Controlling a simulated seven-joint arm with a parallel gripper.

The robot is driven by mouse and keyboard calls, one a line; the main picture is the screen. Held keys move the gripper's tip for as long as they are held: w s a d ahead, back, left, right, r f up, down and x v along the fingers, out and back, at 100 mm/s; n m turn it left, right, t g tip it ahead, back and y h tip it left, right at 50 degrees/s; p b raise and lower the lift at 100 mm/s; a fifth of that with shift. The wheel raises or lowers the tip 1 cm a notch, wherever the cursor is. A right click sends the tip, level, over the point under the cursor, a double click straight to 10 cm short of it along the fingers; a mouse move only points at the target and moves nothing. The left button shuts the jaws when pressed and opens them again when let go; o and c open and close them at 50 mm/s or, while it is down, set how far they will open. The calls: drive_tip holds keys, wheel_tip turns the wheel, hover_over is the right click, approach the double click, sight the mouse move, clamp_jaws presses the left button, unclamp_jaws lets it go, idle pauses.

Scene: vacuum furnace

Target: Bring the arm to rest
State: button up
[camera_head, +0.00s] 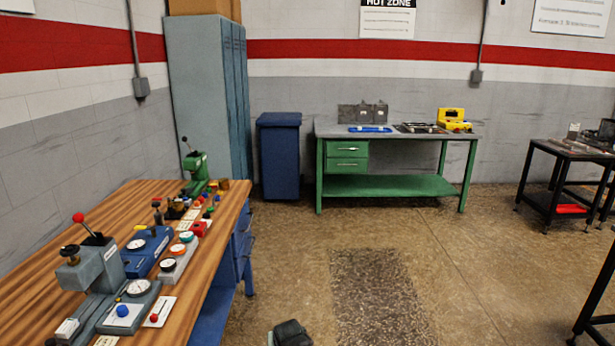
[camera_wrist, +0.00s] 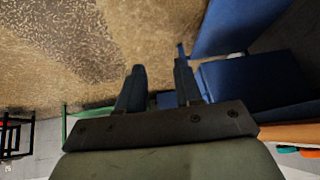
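My gripper (camera_wrist: 160,68) shows in the wrist view with its two dark fingers apart and nothing between them. The floor (camera_wrist: 100,45) lies behind the fingers, and the blue side of the wooden workbench is to their right. In the head view a dark rounded part stands at the bottom edge, right of the workbench (camera_head: 165,325); most of it is cut off by the frame, and I cannot make out fingers there. I see nothing touching the gripper.
The workbench carries a grey lever device (camera_head: 95,265), a blue gauge unit (camera_head: 145,250) and a green lever press (camera_head: 195,170). A green table (camera_head: 390,187), blue bin (camera_head: 279,155) and lockers (camera_head: 208,95) stand at the back. Black tables (camera_head: 545,195) are right. The middle floor (camera_head: 470,260) is clear.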

drive_tip(key=s+d+f+g+h, duration=0.2)
drive_tip(key=s+d+f+g, duration=0.4)
drive_tip(key=s+d+f, duration=1.15)
drive_tip(key=s+d+f+g, duration=0.2)
drive_tip(key=s+f, duration=0.1)
drive_tip(key=s, duration=0.6)
drive_tip(key=s+d+f+m+g, duration=0.1)
drive_tip(key=s+d+f+g, duration=0.2)
drive_tip(key=s, duration=0.5)
drive_tip(key=s+d+f+g, duration=0.2)
drive_tip(key=s+f, duration=0.2)
drive_tip(key=s, duration=0.5)
drive_tip(key=shift+s+d+f, duration=0.2)
drive_tip(key=shift+s, duration=0.15)
